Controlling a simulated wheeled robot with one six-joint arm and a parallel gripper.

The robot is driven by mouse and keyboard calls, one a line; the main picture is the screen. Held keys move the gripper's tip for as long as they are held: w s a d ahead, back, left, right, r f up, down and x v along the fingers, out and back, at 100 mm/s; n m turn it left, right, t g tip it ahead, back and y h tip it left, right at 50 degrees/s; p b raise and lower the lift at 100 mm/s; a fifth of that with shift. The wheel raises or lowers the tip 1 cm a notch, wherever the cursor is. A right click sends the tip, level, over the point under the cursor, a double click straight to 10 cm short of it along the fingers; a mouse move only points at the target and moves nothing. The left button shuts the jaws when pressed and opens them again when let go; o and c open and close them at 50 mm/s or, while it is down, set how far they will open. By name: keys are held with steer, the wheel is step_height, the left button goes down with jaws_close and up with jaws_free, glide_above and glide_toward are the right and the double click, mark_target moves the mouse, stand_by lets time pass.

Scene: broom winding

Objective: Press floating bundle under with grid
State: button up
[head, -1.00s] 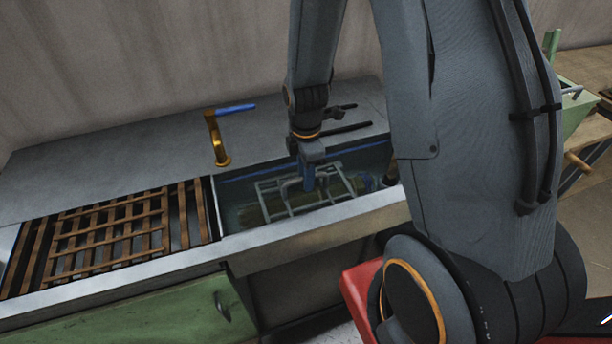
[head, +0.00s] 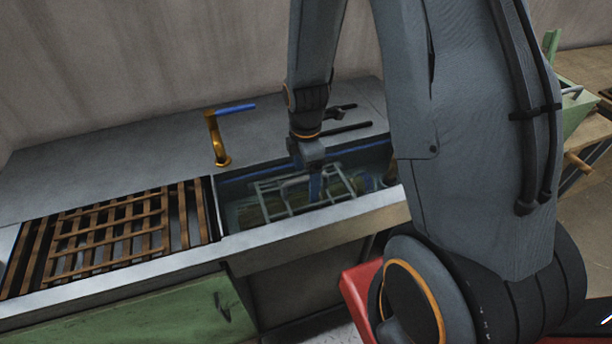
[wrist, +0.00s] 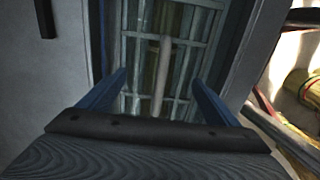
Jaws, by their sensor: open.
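The grey metal grid (head: 290,198) lies in the sink basin, with its bars and raised handle showing. It also shows in the wrist view (wrist: 178,73), its handle running between my fingers. The bundle (head: 252,214) is a greenish-brown mass beneath the grid, mostly hidden by bars and murky water; a yellowish part shows through the grid in the wrist view (wrist: 150,60). My gripper (head: 315,190) points down into the basin over the grid. Its two blue fingers (wrist: 162,85) are apart, one on each side of the handle. I cannot tell whether they touch the grid.
A slatted wooden rack (head: 110,235) covers the left of the counter. A brass tap (head: 217,140) with a blue lever stands behind the basin. The basin's front rim (head: 310,222) is close to my gripper. Dark bars (head: 345,130) lie on the counter behind.

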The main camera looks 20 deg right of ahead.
step_height(320, 180, up, 8)
steer(key=shift+f+b, duration=0.1)
steer(key=shift+b, duration=0.5)
step_height(320, 180, up, 8)
steer(key=p, duration=0.7)
stand_by(0.5)
steer(key=s+m+t+b, duration=0.1)
steer(key=s+m+b, duration=0.4)
steer(key=m, duration=1.3)
steer(key=s, duration=0.4)
steer(key=shift+s+r, duration=0.2)
steer(key=shift+s, duration=0.05)
